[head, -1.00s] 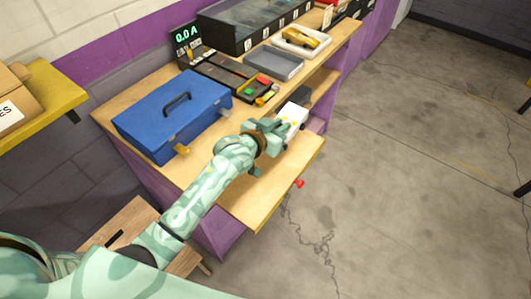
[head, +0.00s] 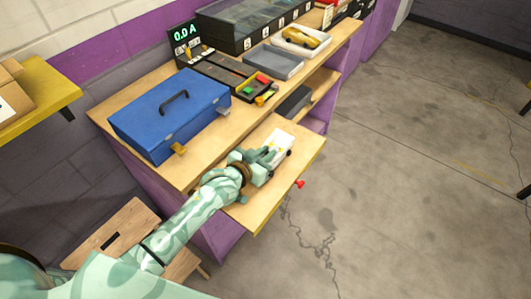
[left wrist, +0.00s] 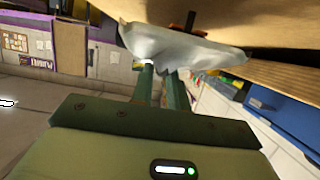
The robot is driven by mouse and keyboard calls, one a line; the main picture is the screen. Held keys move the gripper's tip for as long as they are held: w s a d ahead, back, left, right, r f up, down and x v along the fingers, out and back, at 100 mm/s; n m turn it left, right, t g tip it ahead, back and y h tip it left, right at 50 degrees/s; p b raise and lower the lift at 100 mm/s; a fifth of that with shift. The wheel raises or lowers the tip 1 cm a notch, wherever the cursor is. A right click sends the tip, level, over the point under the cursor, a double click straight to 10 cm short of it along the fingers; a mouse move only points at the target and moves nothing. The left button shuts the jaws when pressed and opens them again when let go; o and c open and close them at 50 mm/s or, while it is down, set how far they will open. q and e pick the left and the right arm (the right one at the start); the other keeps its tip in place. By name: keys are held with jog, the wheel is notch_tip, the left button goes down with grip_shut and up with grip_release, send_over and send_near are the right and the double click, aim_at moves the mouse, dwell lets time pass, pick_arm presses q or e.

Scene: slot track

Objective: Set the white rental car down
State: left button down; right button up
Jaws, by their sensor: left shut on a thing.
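The white rental car (head: 279,142) is at the far part of the light wooden lower board (head: 302,158), with dark wheels showing on its right side. My left gripper (head: 265,157) is shut on the near end of the car. In the left wrist view the car's pale body (left wrist: 180,48) sits across the tips of the two green fingers (left wrist: 158,82). The car is over or on the board; I cannot tell whether its wheels touch. My right gripper is not in view.
A blue toolbox (head: 170,115) stands on the upper counter left of my arm. A dark box (head: 293,102) sits in the opening beyond the car. A red knob (head: 300,183) is at the board's right edge. The board's near right part is bare.

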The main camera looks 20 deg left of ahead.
pick_arm(q)
jog(key=shift+f, duration=0.5)
jog(key=c, duration=1.4)
grip_release()
jog(key=shift+f, duration=0.1)
jog(key=shift+o, duration=0.2)
jog(key=shift+r, duration=0.3)
jog(key=p+v, duration=0.3)
jog(key=v, duration=0.9)
jog(key=shift+r, duration=0.45)
